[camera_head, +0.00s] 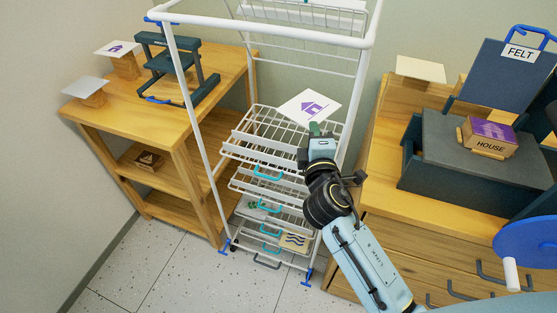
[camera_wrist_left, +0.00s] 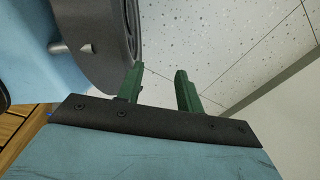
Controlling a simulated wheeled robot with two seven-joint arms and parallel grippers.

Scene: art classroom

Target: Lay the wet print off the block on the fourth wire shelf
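The print (camera_head: 309,103), a white sheet with a purple house, is in the head view above the upper wire shelf of the rack. My right gripper (camera_head: 317,129) appears shut on the print's near edge, though its fingertips are small here. The block (camera_head: 489,137), marked HOUSE with a purple top, sits on the dark press at the right. The white rack (camera_head: 182,75) has several wire shelves (camera_head: 245,142) stacked below the print, some with teal handles. My left gripper (camera_wrist_left: 160,72) is open and empty in the left wrist view, over the speckled floor.
A wooden table (camera_head: 150,108) with a dark stand (camera_head: 185,65) is at the left. A wooden cabinet (camera_head: 375,180) is close at the right of the rack.

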